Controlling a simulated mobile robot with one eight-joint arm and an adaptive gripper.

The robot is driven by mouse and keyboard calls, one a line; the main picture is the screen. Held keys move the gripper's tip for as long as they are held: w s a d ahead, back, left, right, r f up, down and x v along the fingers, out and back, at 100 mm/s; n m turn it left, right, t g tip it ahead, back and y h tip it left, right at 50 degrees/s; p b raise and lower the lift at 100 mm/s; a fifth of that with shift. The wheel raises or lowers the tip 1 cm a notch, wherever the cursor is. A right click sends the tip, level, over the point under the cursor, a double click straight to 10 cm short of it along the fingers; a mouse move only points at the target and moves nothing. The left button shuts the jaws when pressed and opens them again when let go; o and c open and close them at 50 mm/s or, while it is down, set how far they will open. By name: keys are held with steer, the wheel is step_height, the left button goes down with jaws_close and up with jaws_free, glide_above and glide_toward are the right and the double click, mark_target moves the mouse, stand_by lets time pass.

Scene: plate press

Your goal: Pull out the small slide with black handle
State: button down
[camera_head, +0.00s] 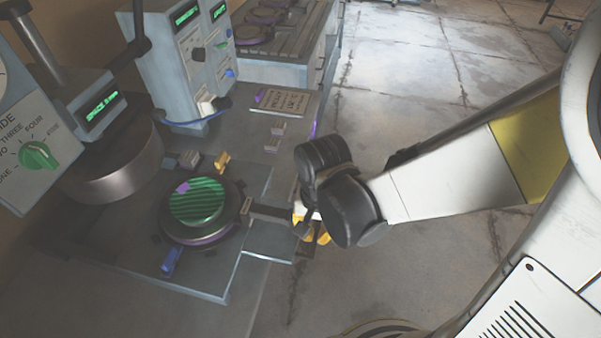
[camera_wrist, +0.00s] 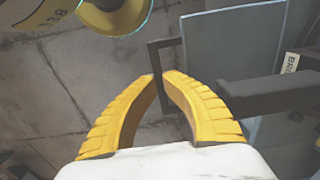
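The black handle (camera_wrist: 155,58) shows in the wrist view as a thin dark frame with an upright bar, beside a thick dark arm (camera_wrist: 265,96) with a pale label. My gripper (camera_wrist: 163,78) has two yellow ridged fingers, their tips close together with the bar between them. It looks shut on the handle. In the head view my gripper (camera_head: 312,228) is at the outer end of the dark labelled arm (camera_head: 268,211), right of the round press plate (camera_head: 197,202). A flat grey slab (camera_wrist: 228,45) lies beside the handle; whether it is the slide I cannot tell.
Grey machine housings with green displays (camera_head: 103,107) stand at the left. A blue lever (camera_head: 171,261) and a yellow lever (camera_head: 222,160) sit around the plate. The concrete floor (camera_head: 430,65) right of the bench is open.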

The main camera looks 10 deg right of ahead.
steer(key=c, duration=1.8)
jaws_free()
step_height(320, 180, up, 12)
